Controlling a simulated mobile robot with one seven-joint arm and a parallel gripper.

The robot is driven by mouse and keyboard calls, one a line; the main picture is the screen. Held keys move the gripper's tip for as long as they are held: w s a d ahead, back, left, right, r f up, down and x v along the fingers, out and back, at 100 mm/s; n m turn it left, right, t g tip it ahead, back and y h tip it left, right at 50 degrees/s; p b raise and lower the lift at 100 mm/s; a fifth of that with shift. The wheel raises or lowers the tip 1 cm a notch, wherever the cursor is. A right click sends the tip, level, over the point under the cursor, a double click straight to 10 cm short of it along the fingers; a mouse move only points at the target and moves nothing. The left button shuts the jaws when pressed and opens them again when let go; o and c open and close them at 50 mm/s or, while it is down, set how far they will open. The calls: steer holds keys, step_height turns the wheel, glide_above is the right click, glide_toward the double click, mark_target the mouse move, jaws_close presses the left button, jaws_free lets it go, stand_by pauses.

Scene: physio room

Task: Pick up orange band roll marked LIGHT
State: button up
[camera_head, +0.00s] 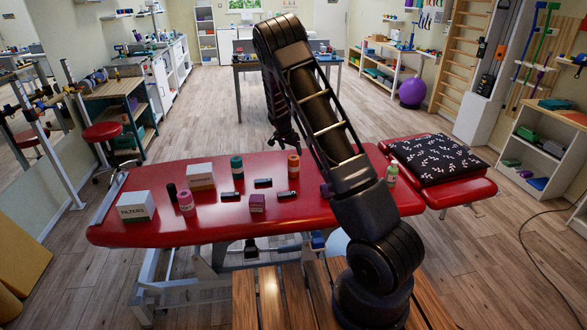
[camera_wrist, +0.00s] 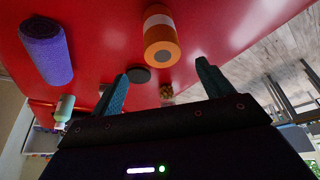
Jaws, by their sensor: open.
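The orange band roll (camera_head: 293,166) stands on the red treatment table (camera_head: 235,225), just left of my arm. It has a pale band around it; I cannot read any marking. In the wrist view the orange roll (camera_wrist: 161,52) is beyond the fingertips, roughly between their lines and apart from them. My gripper (camera_wrist: 160,80) is open with nothing between its fingers. In the head view my gripper (camera_head: 284,138) hangs above and behind the orange roll, partly hidden by my arm. A purple roll (camera_wrist: 46,52) lies to the left in the wrist view.
A teal roll (camera_head: 237,167), a pink roll (camera_head: 186,203), a purple box (camera_head: 257,203) and several small black items share the table. White boxes (camera_head: 136,206) stand at the left. A green bottle (camera_head: 392,173) and a patterned pillow (camera_head: 434,158) are at the right.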

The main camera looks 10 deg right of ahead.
mark_target(294, 158)
steer(key=x, duration=0.5)
steer(key=shift+f, duration=0.25)
steer(key=shift+x, duration=2.6)
steer(key=shift+w+a, duration=0.1)
steer(key=shift+a, duration=0.15)
steer(key=shift+c, duration=0.5)
steer(key=c, duration=1.3)
